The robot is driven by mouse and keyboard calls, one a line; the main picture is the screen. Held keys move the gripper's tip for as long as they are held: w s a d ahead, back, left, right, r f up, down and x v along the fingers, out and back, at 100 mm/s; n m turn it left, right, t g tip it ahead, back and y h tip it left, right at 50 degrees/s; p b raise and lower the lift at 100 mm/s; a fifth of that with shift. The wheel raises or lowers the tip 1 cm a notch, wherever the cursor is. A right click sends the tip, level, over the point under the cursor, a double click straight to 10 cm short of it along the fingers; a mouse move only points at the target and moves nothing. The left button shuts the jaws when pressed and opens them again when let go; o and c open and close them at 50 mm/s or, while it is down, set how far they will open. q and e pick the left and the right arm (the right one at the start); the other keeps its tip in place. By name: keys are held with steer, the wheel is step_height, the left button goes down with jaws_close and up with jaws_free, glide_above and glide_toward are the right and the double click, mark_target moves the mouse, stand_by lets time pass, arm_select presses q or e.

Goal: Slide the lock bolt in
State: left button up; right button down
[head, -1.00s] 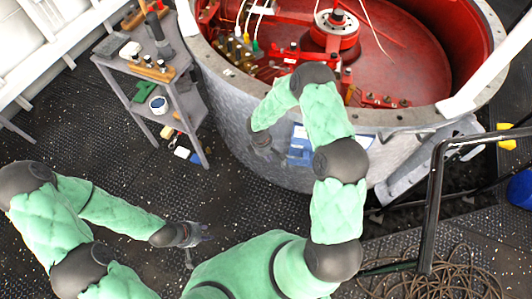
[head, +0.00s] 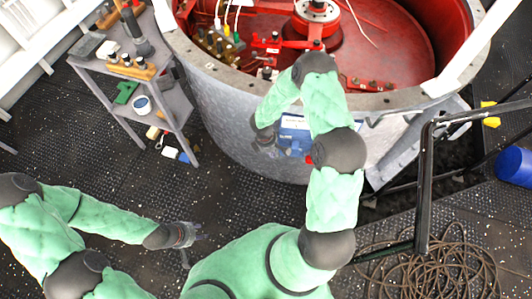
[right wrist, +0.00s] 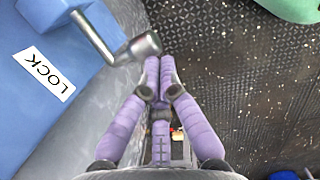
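The lock's blue housing (head: 293,124) is on the outer wall of the big grey drum. In the right wrist view, the blue housing (right wrist: 45,105) fills the left side with a white "LOCK" label (right wrist: 45,75). A grey metal bolt handle (right wrist: 95,38) sticks out from it and ends in a round knob (right wrist: 145,46). My right gripper (right wrist: 158,66) has its purple fingertips together just below the knob, with nothing visible between them. In the head view, my right gripper (head: 268,143) is beside the housing's left edge. My left gripper (head: 190,236) hangs over the deck; its fingers are too small to read.
The grey drum (head: 215,100) has a red interior with fittings. A grey shelf cart (head: 165,85) with tools stands at the left. A black rail (head: 425,185), coiled cable (head: 440,265) and blue cylinder (head: 515,165) are at the right.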

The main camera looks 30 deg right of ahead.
steer(key=s+d, duration=0.1)
steer(key=d, duration=0.1)
steer(key=s+d, duration=0.2)
steer(key=shift+s+b, duration=0.1)
steer(key=shift+b, duration=0.2)
steer(key=w+a+r, duration=0.1)
steer(key=w+a+r+p, duration=0.1)
steer(key=a, duration=0.1)
steer(key=shift+w+r, duration=0.15)
steer(key=shift+r, duration=0.25)
step_height(320, 180, up, 9)
steer(key=a+p, duration=0.1)
steer(key=p, duration=0.2)
steer(key=shift+w+a+p, duration=0.15)
steer(key=shift+w+p, duration=0.15)
steer(key=shift+w, duration=0.1)
steer(key=shift+a+f, duration=0.1)
steer(key=shift+f, duration=0.05)
